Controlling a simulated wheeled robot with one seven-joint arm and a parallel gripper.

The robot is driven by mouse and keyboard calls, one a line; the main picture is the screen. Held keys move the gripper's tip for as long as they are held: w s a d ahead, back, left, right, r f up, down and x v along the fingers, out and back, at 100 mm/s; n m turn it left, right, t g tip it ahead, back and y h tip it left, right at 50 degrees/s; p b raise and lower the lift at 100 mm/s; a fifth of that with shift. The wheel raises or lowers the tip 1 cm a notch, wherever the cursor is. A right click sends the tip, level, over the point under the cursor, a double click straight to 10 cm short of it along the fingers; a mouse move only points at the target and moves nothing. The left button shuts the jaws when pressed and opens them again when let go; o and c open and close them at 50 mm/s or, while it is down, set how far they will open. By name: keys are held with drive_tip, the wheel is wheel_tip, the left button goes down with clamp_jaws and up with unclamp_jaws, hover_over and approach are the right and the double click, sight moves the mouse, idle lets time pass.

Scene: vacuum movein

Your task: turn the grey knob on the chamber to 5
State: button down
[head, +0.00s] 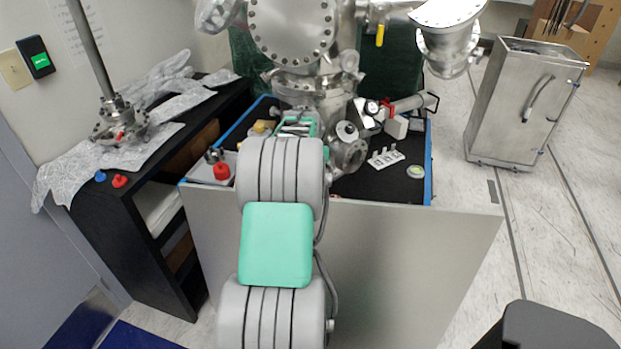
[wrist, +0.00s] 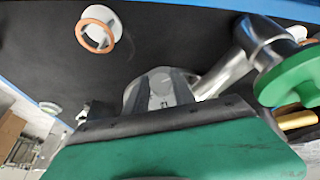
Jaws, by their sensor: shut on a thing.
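The chamber (head: 291,28) is a shiny steel vessel with bolted flanges, standing over the black bench top in the head view. My gripper (wrist: 163,103) is low in front of it; in the head view my own arm hides most of it. In the wrist view the grey knob (wrist: 158,88), round with a small dark mark on its face, sits at the ends of my jaws. My gripper is shut on it. The jaws cover the knob's lower part, and its number setting cannot be read.
In the wrist view a white ring part with a copper rim (wrist: 97,30) lies left of the knob, and a steel tube with a green disc (wrist: 290,76) is close on the right. In the head view a white bracket (head: 385,157) lies on the bench's right side.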

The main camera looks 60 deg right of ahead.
drive_tip(key=m+t, duration=0.1)
drive_tip(key=m+t+y, duration=0.1)
drive_tip(key=t, duration=0.1)
drive_tip(key=shift+s+d+r+m+p, duration=0.1)
drive_tip(key=shift+s+m+p, duration=0.2)
drive_tip(key=shift+p, duration=0.1)
drive_tip(key=m+t+p, duration=0.2)
drive_tip(key=t, duration=0.1)
drive_tip(key=shift+y, duration=0.4)
drive_tip(key=c, duration=1.1)
unclamp_jaws()
drive_tip(key=shift+f, duration=0.2)
drive_tip(key=shift+o, duration=0.2)
drive_tip(key=v, duration=0.8)
drive_tip(key=shift+f, duration=0.15)
